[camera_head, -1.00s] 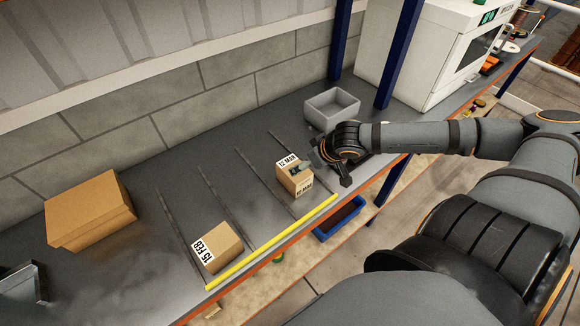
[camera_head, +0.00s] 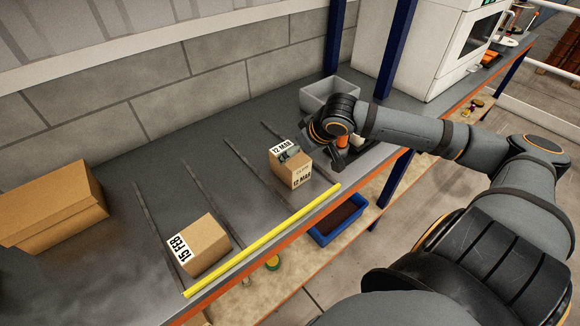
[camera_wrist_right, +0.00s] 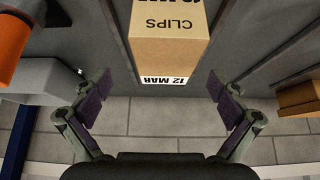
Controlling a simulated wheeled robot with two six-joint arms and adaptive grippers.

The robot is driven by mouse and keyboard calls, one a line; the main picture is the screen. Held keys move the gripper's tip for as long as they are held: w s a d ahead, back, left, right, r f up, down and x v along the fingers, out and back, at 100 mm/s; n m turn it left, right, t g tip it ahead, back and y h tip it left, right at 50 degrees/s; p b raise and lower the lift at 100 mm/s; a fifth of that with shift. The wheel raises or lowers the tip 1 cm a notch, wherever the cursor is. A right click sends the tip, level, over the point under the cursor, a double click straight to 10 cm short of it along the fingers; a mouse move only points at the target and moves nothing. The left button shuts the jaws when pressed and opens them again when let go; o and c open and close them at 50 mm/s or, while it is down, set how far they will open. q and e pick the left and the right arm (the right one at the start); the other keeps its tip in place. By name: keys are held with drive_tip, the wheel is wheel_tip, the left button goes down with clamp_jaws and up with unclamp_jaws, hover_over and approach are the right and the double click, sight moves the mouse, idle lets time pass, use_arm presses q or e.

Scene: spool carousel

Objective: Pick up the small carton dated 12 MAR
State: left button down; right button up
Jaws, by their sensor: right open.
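The small carton (camera_head: 300,171) is a brown box with white 12 MAR labels on its top and front. It stands upright in a lane of the grey shelf. In the right wrist view the carton (camera_wrist_right: 168,50) shows the word CLIPS and a 12 MAR label. My right gripper (camera_head: 311,152) is at the carton's upper right side, with one grey finger over part of its top. In the wrist view my right gripper (camera_wrist_right: 160,88) has its fingers wide apart, with the carton's labelled edge between and just beyond the tips. My left gripper is out of view.
A carton labelled 15 FEB (camera_head: 202,246) stands left, near the yellow front strip (camera_head: 265,241). A larger brown box (camera_head: 50,208) is farther left. A grey bin (camera_head: 318,92) sits behind my gripper. An orange object (camera_head: 343,142) is close to its right. Thin dividers separate the lanes.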

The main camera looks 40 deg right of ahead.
drive_tip(key=shift+w+a+f+b, duration=0.2)
drive_tip(key=shift+w+f+b, duration=0.05)
drive_tip(key=shift+f+b, duration=0.3)
drive_tip(key=shift+w+a+f, duration=0.35)
drive_tip(key=shift+w+f, duration=0.2)
drive_tip(key=shift+f, duration=0.2)
drive_tip(key=shift+x, duration=0.95)
drive_tip(key=shift+d, duration=0.15)
drive_tip(key=shift+c, duration=0.3)
drive_tip(key=c, duration=1.6)
wheel_tip(320, 180, up, 10)
drive_tip(key=shift+r, duration=0.1)
